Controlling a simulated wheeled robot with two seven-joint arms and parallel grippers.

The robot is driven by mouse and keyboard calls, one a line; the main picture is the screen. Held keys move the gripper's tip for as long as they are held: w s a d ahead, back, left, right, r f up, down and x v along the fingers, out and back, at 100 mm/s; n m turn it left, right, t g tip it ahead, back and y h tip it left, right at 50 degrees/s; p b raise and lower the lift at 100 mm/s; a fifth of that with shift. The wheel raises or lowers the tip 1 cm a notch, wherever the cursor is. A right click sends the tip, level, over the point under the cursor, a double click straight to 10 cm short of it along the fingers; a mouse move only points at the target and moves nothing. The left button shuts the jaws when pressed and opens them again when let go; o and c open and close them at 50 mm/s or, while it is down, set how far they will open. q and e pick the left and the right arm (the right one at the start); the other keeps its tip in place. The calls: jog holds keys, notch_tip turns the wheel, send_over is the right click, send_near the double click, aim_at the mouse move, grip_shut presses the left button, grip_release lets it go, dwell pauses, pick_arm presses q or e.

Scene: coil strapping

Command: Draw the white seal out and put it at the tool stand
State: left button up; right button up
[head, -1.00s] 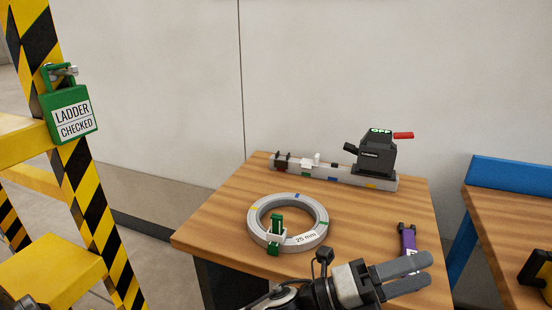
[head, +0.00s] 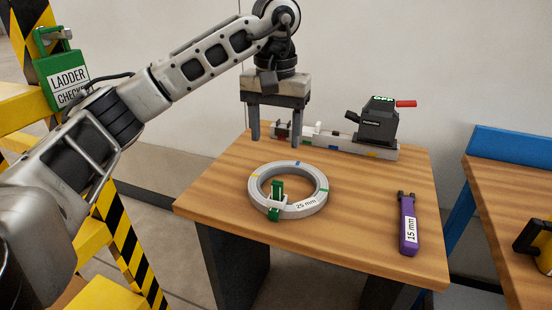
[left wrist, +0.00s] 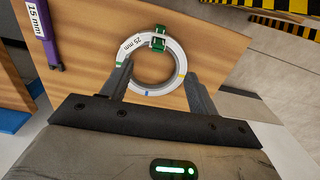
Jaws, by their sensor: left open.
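A small white block (head: 313,129), which may be the white seal, sits on the long grey bar (head: 340,145) at the back of the table. Another white piece (head: 279,205) is at the green clip (head: 274,214) on the grey coil (head: 318,190). The clip and coil (left wrist: 176,51) also show in the left wrist view. My left gripper (head: 276,138) points down above the table, behind the coil and left of the white block. It is open, with nothing visible between its fingers (left wrist: 158,72). No stand is labelled as the tool stand. My right gripper is out of view.
A purple 15 mm tool (head: 408,225) lies at the table's right. A yellow ladder with a green padlock (head: 62,78) is at the left. The table's front middle (head: 340,235) is clear.

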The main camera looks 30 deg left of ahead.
aim_at(276, 186)
pick_arm(q)
notch_tip(276, 186, down, 15)
jog(key=b, duration=0.2)
jog(key=shift+r+b, duration=0.2)
jog(key=shift+b, duration=0.1)
jog(key=shift+f, duration=0.35)
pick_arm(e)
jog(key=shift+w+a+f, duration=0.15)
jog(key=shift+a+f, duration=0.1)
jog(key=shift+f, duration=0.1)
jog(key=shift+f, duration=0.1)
pick_arm(q)
grip_shut()
jog(key=shift+d+r+p, duration=0.1)
jog(key=shift+r+p, duration=0.3)
jog(key=shift+r, duration=0.2)
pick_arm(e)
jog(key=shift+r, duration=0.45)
